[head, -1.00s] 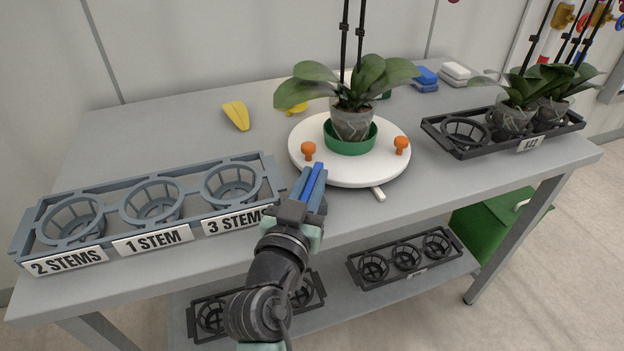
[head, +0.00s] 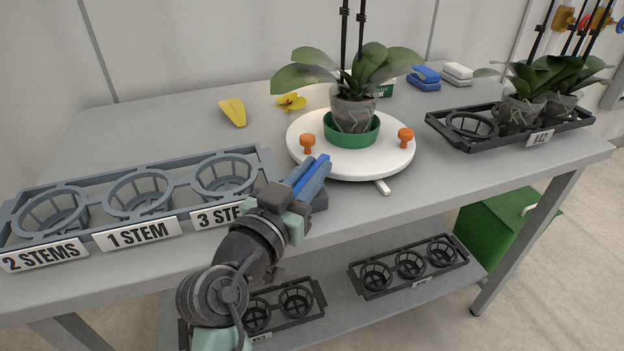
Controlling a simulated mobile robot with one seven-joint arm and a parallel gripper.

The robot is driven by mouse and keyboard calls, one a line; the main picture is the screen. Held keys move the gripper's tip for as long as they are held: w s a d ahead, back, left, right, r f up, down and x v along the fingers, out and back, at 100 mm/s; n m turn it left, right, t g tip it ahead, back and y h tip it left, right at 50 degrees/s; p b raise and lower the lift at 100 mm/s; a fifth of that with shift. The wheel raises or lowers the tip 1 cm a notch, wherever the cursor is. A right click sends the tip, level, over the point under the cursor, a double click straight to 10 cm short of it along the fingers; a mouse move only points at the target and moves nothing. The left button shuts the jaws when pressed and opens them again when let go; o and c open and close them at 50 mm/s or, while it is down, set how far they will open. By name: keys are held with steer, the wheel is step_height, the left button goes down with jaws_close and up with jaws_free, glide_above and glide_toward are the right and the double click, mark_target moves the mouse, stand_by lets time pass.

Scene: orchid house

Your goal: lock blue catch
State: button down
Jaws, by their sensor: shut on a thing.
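A bright blue bar (head: 317,168), which looks like the blue catch, shows between the slate-blue fingers of my gripper (head: 310,178). My gripper is shut on it at the front left edge of the white turntable (head: 300,150). A dark grey block (head: 319,200) shows just right of the fingers on the bench. The fingers hide most of the bar, and I cannot tell whether the catch is locked. The turntable carries two orange knobs (head: 308,143) (head: 405,137) and a green ring (head: 360,137) with a potted orchid (head: 352,108). A white tab (head: 383,187) sticks out at its front.
A grey-blue tray (head: 262,165) with labelled stem cups lies left. A black tray (head: 468,146) with orchids stands right. Yellow flower pieces (head: 232,112) (head: 291,102) and blue and white blocks (head: 424,78) (head: 458,74) lie behind.

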steer(key=c, duration=0.8)
jaws_free()
steer(key=p+v, duration=0.1)
steer(key=v, duration=1.2)
